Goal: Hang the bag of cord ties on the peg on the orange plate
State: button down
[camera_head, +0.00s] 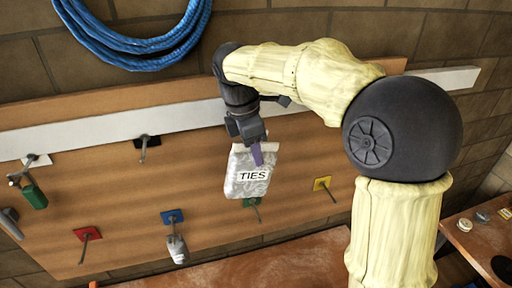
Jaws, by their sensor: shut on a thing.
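The bag of cord ties (240,188) is a clear pouch with a white "TIES" label. It hangs upright, slightly tilted, from my gripper (257,152), which is shut on its top edge. The bag is in front of the wooden board; its distance from the board is hard to tell.
A green plate (252,202) sits partly behind the bag's lower edge. A black plate (147,141) and red plate (88,233) have empty pegs. Things hang at the blue plate (172,216) and white plate (37,161). A blue cord coil (135,58) hangs above.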

jog(key=shift+w+a+f, duration=0.15)
jog(key=shift+w+f, duration=0.05)
jog(key=shift+w, duration=0.1)
dwell(0.4)
jog(key=c, duration=0.9)
grip_release()
jog(key=shift+o, duration=0.2)
jog(key=a+r, duration=0.3)
jog(key=r, duration=1.4)
jog(key=shift+s+p, duration=0.35)
jog(key=shift+s, duration=0.1)
